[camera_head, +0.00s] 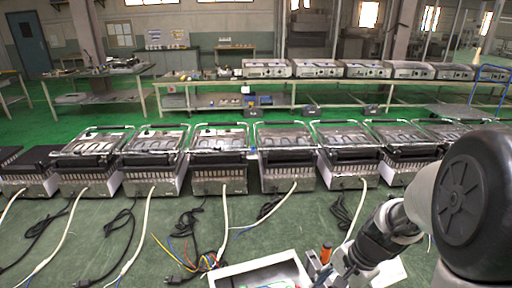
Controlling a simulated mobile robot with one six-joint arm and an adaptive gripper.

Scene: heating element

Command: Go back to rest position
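My gripper (338,272) is at the bottom of the head view, right of centre, at the end of my arm, which comes in from the right. It is beside the right edge of a white tray (228,277). An orange-topped object (326,252) stands close to the fingers; I cannot tell whether it touches them. The fingertips are small and partly cut off by the lower frame edge, so their opening does not show.
A row of heating units (220,170) stands on the green floor ahead, with cables and plugs (190,250) in front. Behind is a long bench (215,85) bearing several similar units (320,68). A worktable (100,80) is at the left. Green floor (60,120) lies between.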

